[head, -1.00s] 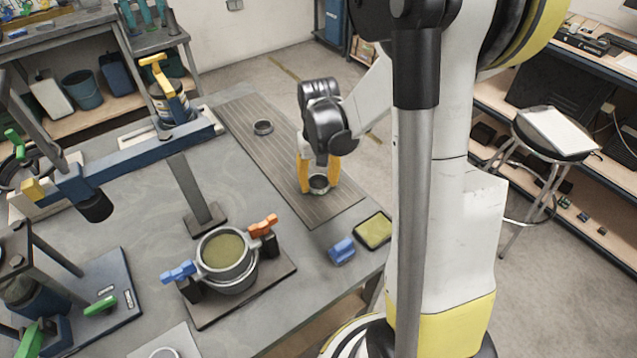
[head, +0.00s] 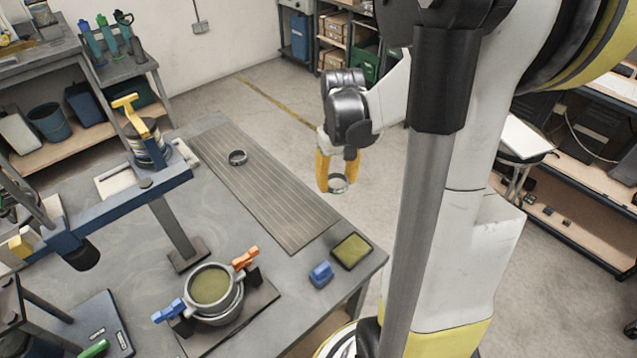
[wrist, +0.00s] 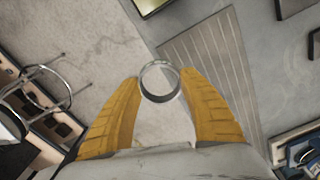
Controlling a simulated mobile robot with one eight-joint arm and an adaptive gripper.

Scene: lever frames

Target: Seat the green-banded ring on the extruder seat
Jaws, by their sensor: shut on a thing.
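My gripper (head: 338,180) has yellow fingers and is shut on a grey metal ring (head: 338,189). In the wrist view the held ring (wrist: 160,98) sits between the fingertips, its opening facing the camera. A round metal vessel (head: 213,310) with an olive-green face stands on a dark plate, between a blue clamp (head: 168,311) and an orange clamp (head: 246,258). I cannot tell which part is the extruder seat.
A blue block (head: 320,274) and a dark-rimmed olive tray (head: 352,251) are near the bench's right edge. A blue beam (head: 120,210) on a post crosses the left side, with a yellow lever (head: 127,102) behind.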

